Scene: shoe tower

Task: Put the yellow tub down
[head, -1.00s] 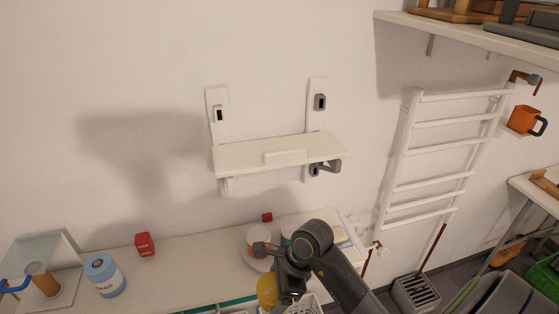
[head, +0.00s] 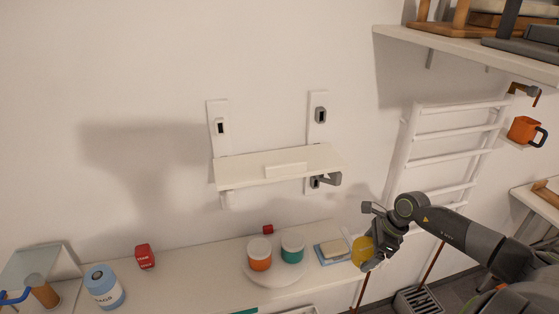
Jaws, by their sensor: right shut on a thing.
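The yellow tub (head: 362,251) is held in my right gripper (head: 372,250), which is shut on it. The tub is at the right end of the long white counter (head: 190,262), beside a blue tray with a pale block. I cannot tell whether its base touches anything, and the gripper hides part of its right side. My left gripper is not in view.
An orange tub (head: 259,256) and a green tub (head: 292,248) stand on a round white plate (head: 272,275). The blue tray (head: 333,253) lies right of them. A white wall shelf (head: 245,170) hangs above. A blue canister (head: 104,288) and a red box (head: 145,256) stand at left.

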